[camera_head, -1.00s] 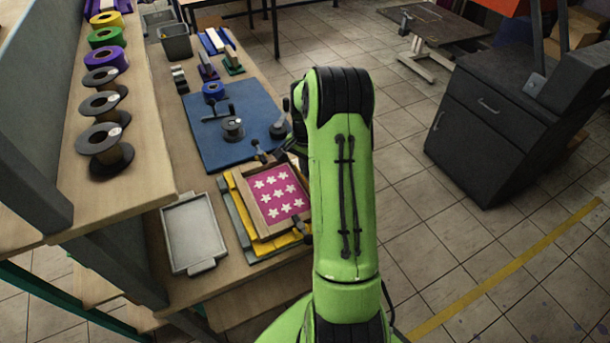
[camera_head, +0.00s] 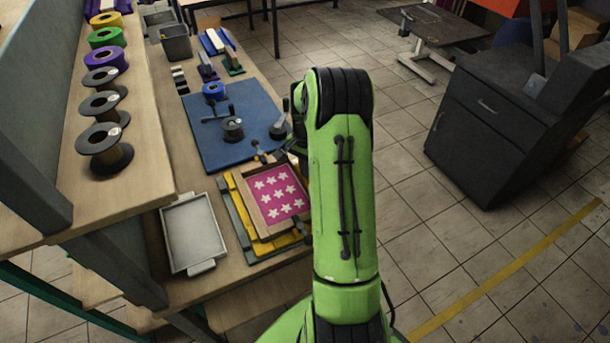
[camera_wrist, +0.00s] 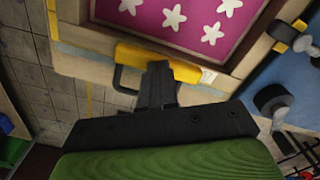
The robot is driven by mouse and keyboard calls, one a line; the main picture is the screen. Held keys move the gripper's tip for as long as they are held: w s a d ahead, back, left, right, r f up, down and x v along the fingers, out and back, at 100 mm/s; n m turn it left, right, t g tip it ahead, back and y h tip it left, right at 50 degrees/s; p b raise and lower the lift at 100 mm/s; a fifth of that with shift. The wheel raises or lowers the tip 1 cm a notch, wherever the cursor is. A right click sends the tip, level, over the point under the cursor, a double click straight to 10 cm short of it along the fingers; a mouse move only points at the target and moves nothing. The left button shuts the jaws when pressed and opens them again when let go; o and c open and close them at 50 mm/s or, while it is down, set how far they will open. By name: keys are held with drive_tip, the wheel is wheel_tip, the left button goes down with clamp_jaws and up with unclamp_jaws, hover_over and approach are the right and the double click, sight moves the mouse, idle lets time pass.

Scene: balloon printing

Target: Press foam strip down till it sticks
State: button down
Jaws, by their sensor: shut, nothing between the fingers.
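A wooden frame (camera_head: 247,207) with a pink panel of white stars (camera_head: 283,191) lies on a yellow board (camera_head: 243,214) on the workbench. In the wrist view the frame's pink panel (camera_wrist: 180,18) is at the top, with a yellow piece (camera_wrist: 190,71) along the frame's edge. My gripper (camera_wrist: 158,68) is shut and empty, its tips over or against this yellow piece; contact cannot be told. I cannot clearly pick out the foam strip; the fingers may hide part of it. In the head view my arm hides the gripper.
A grey tray (camera_head: 193,232) lies left of the frame. A blue mat (camera_head: 218,150) with dark tools is behind it. Spools (camera_head: 104,147) line the upper shelf at left. Dark clamp-like knobs stand near the frame's corners. Open floor is right of my arm.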

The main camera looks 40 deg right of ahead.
drive_tip(key=shift+f, duration=0.1)
wheel_tip(320, 180, up, 8)
drive_tip(key=p, duration=0.5)
drive_tip(key=shift+p, duration=0.4)
